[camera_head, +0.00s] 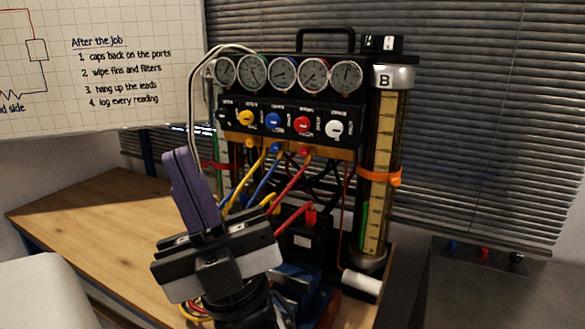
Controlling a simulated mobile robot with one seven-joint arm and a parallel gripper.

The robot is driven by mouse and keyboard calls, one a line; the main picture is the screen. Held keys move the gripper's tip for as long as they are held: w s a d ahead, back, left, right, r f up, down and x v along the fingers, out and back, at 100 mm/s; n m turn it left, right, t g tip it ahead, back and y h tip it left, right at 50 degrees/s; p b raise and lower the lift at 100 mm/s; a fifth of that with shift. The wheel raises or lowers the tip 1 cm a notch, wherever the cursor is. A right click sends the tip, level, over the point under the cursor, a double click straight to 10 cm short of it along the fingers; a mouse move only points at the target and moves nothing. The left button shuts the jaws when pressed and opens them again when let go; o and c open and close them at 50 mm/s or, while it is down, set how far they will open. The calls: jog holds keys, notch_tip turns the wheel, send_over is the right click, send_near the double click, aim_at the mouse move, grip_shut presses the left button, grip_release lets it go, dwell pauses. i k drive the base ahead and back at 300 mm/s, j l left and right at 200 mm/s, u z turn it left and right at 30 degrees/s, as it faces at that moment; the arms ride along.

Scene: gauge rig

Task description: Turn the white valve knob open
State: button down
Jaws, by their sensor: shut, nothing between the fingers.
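The white valve knob (335,129) is at the right end of the row of knobs on the gauge rig's dark front panel. Its exact handle angle is too small to tell. My gripper (184,158) is in the lower left foreground, its purple fingers shut together and empty, pointing up and slightly left. It is apart from the rig, left of and nearer than the knob. Nothing hides the white knob.
Yellow (245,118), blue (273,121) and red (302,124) knobs sit left of the white one, with several gauges above. Coloured hoses hang below the panel. Cylinder B (383,150) stands close at the right. The wooden table (95,215) has free room at left.

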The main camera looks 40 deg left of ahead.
aim_at(335, 128)
jog(key=k+j, duration=0.15)
jog(key=k+j+u, duration=0.25)
jog(key=j+u, duration=0.2)
jog(key=i+j+u, duration=0.1)
jog(key=u, duration=1.05)
jog(key=i+l, duration=0.25)
